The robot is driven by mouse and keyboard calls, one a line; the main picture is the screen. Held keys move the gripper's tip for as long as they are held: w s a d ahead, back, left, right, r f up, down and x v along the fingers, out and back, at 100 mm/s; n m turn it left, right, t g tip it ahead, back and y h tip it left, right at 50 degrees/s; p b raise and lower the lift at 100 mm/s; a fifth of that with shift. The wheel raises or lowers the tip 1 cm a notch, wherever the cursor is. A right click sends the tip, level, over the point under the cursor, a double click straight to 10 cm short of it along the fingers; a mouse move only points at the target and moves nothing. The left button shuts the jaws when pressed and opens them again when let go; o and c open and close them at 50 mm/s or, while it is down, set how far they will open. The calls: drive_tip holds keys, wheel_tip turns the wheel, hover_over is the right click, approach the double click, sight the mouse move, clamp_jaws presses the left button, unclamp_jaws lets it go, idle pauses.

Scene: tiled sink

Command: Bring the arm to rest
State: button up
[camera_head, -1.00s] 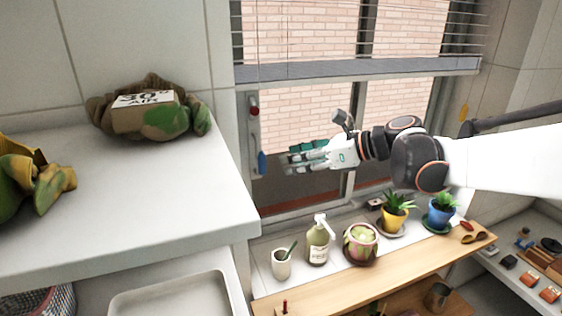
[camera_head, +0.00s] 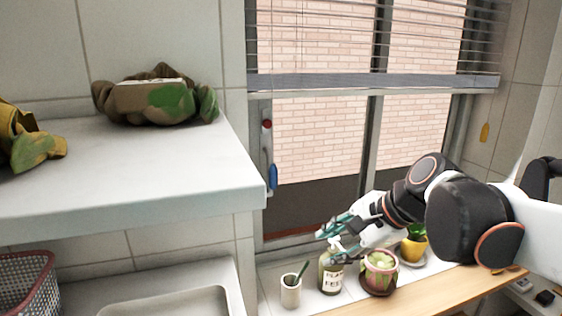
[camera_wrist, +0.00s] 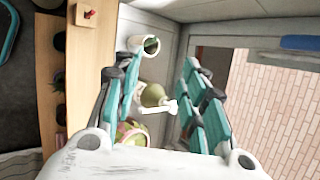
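My gripper (camera_head: 327,237) hangs above the window ledge at the lower right of the head view, just over the pump bottle (camera_head: 331,272). In the wrist view the two teal-padded fingers (camera_wrist: 160,95) stand apart with nothing held between them. The green bottle (camera_wrist: 152,95) with its white pump shows between and beyond the fingers. My arm reaches in from the right and hides part of the ledge and its plants.
A white cup (camera_head: 290,291) and a pink-green pot (camera_head: 380,270) flank the bottle. A yellow plant pot (camera_head: 414,247) stands further right. A white shelf (camera_head: 120,185) with a camouflage bundle (camera_head: 155,98) juts out at left. The window (camera_head: 320,150) is behind.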

drive_tip(key=s+d+f+n+t+h+b, duration=0.1)
drive_tip(key=s+d+f+n+h+b, duration=0.2)
drive_tip(key=f, duration=0.7)
drive_tip(key=s+d+f+n+t+h+b, duration=0.1)
drive_tip(key=s+d+f+n+h+b, duration=0.1)
drive_tip(key=s+f+n+b, duration=0.6)
drive_tip(key=s+d+f+n, duration=0.1)
drive_tip(key=s+f+n, duration=0.1)
drive_tip(key=s+n, duration=0.1)
drive_tip(key=shift+s+d+f+h, duration=0.25)
drive_tip(key=shift+d+f+h, duration=0.05)
drive_tip(key=shift+d+h, duration=0.1)
drive_tip(key=shift+a, duration=0.1)
